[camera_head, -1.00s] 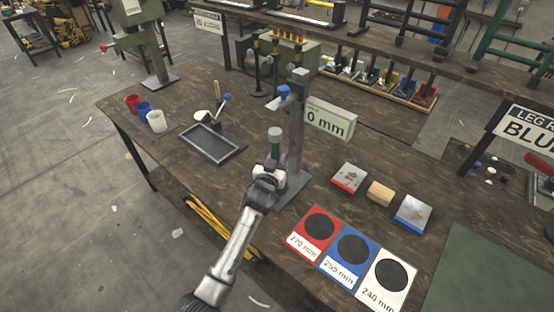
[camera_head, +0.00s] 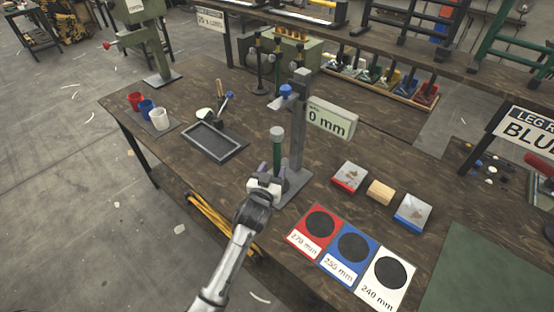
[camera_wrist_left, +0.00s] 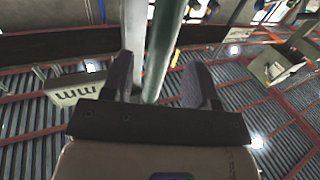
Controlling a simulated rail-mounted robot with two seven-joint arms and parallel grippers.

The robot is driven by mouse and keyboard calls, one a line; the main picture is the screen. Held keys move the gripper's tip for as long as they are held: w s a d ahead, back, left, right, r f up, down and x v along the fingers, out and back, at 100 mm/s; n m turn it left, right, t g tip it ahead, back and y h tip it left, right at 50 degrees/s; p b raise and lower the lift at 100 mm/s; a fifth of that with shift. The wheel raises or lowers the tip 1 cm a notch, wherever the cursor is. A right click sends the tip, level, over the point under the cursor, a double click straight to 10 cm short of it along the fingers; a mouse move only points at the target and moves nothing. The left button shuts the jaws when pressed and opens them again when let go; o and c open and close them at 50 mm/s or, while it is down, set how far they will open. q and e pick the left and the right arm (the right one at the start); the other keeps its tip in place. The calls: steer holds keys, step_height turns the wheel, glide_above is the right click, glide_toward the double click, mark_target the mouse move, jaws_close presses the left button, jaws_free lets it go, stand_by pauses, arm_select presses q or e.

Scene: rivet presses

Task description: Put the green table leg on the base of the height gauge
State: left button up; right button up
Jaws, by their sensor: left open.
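The green table leg (camera_head: 277,152) stands upright with a pale grey cap on top, close beside the column of the height gauge (camera_head: 298,125). Its lower end is hidden by my left gripper (camera_head: 266,178), but it appears to be over the gauge's grey base (camera_head: 297,183). My left gripper is open low at the leg. In the left wrist view the green leg (camera_wrist_left: 162,50) runs between the two spread fingers (camera_wrist_left: 160,85), nearer the left one, with the grey column (camera_wrist_left: 135,30) just behind it. The gauge's blue-topped arm (camera_head: 286,92) sits above the leg. My right gripper is out of view.
The gauge display (camera_head: 330,119) reads 0 mm, partly hidden. Red, blue and white length pads (camera_head: 352,248) lie at the front right, with small blocks (camera_head: 380,192) behind. A dark tray (camera_head: 214,142) and cups (camera_head: 148,110) stand at left.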

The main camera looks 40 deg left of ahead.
arm_select(q)
steer(key=s+d+f+g, duration=0.1)
steer(key=s, duration=0.3)
steer(key=s+d+f+m+g+h, duration=0.1)
steer(key=s+d+f, duration=0.1)
steer(key=s, duration=0.2)
steer(key=s+d+f+g+h, duration=0.1)
steer(key=s+f, duration=0.1)
steer(key=s, duration=0.1)
steer(key=shift+s+d+f+p, duration=0.15)
steer(key=shift+s+d+p, duration=0.15)
steer(key=shift+s+d, duration=0.1)
steer(key=s+d+f+m+g+h, duration=0.1)
steer(key=s+d+f+g, duration=0.1)
steer(key=s, duration=0.6)
steer(key=s+d+f+m+g+h, duration=0.2)
steer(key=s+d+g, duration=0.2)
steer(key=s, duration=0.4)
steer(key=s+d+f+m+g+h, duration=0.2)
steer(key=s+d+f+g, duration=0.1)
steer(key=s, duration=0.5)
steer(key=shift+d+g, duration=0.5)
steer(key=shift+d, duration=0.2)
